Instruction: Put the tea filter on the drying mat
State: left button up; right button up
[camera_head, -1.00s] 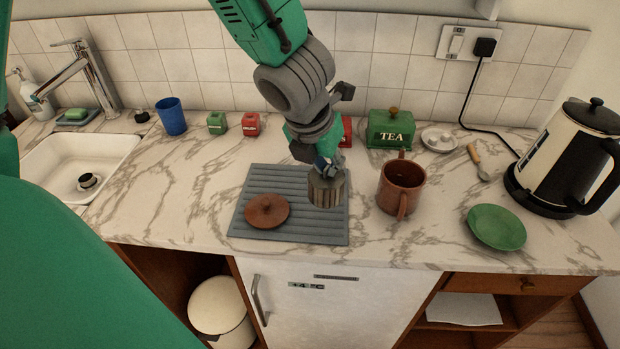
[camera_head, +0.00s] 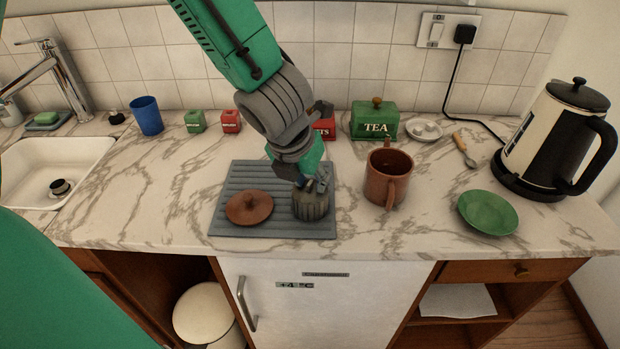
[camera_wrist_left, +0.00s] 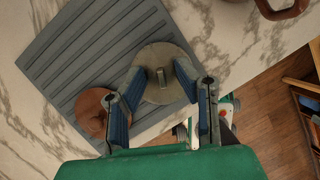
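The tea filter (camera_head: 311,207) is a grey-brown ribbed cylinder. It stands upright on the right part of the grey ridged drying mat (camera_head: 232,180), beside a brown lid (camera_head: 249,207). In the left wrist view, the filter's round top (camera_wrist_left: 157,57) with a small raised grip shows between my fingers. My left gripper (camera_head: 315,184) is just above the filter. Its fingers (camera_wrist_left: 162,88) are spread apart on either side of the small grip, with a gap to it. My right gripper is not in view.
A brown mug (camera_head: 387,178) stands right of the mat, with a green plate (camera_head: 488,212) and a kettle (camera_head: 560,140) farther right. A green tea tin (camera_head: 375,122) is behind. The sink (camera_head: 50,165) is at left. Counter left of the mat is clear.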

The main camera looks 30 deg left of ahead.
pick_arm(q)
jog(key=shift+r, duration=0.1)
jog(key=shift+r, duration=0.25)
jog(key=p+v, duration=0.7)
jog(key=v, duration=0.5)
jog(key=s+d+f+n+g+h, duration=0.2)
jog(key=s+f+n, duration=0.3)
jog(key=f+n, duration=0.3)
jog(key=s+d+f+n+g+h, duration=0.15)
jog(key=s+f+n, duration=0.25)
jog(key=f+n, duration=0.4)
jog(key=s+a+f+n+y, duration=0.1)
jog(key=s+f+n, duration=0.3)
jog(key=n, duration=0.5)
jog(key=s+a+f+n+y, duration=0.2)
jog(key=s+a+f+n, duration=0.2)
jog(key=f+n, duration=0.4)
jog(key=shift+s+a+f+n+b, duration=0.35)
jog(key=shift+s+f+n, duration=0.1)
jog(key=shift+f, duration=0.25)
jog(key=shift+f+y, duration=0.1)
jog(key=shift+y, duration=0.15)
